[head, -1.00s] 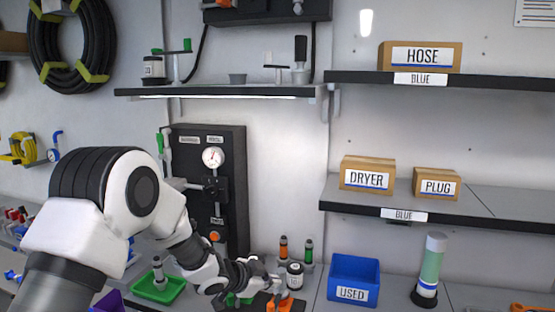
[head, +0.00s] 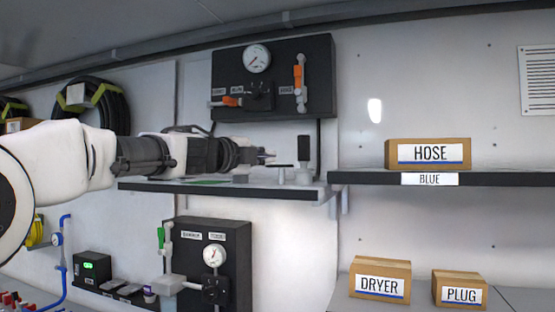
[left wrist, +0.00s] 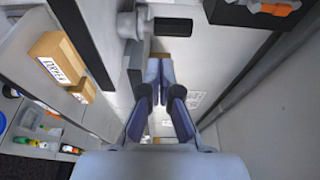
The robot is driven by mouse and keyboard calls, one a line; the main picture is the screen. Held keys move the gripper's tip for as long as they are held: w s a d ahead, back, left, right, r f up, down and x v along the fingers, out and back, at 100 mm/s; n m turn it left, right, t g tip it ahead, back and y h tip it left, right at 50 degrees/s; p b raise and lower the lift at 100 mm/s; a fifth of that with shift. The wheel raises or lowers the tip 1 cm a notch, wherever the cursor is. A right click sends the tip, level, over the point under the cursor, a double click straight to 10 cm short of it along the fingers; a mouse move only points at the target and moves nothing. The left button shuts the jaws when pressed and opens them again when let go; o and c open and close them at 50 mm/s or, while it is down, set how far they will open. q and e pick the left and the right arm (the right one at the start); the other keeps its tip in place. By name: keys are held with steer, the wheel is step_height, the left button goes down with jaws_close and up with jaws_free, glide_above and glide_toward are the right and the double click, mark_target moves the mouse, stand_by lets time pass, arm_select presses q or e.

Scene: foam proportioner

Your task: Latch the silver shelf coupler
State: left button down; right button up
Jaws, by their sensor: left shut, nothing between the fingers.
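The silver coupler (head: 303,173) sits on the upper left shelf, its black lever (head: 303,149) standing upright. In the left wrist view the silver coupler (left wrist: 141,25) is beyond the fingertips, its black lever (left wrist: 173,27) pointing right in the picture. My left gripper (head: 268,156) is above the shelf, just left of the coupler and apart from it. In the left wrist view my left gripper (left wrist: 159,75) is shut and empty. My right gripper is in neither current view.
A black gauge panel (head: 320,75) is above. A HOSE box (head: 428,154) stands on the right shelf. Open air lies before the wall.

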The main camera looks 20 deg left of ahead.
arm_select(q)
steer(key=p+x, duration=0.1)
steer(key=x, duration=0.2)
steer(key=p+x, duration=0.2)
steer(key=x, duration=0.1)
steer(key=p+x, duration=0.2)
steer(key=x, duration=0.1)
steer(key=shift+w+d+r, duration=0.1)
steer(key=shift+w+r, duration=0.15)
steer(key=shift+r, duration=0.05)
steer(key=a, duration=0.3)
steer(key=shift+w+a+f, duration=0.1)
steer(key=shift+a+f, duration=0.05)
steer(key=shift+f, duration=0.05)
steer(key=shift+a, duration=0.5)
steer(key=shift+d, duration=0.35)
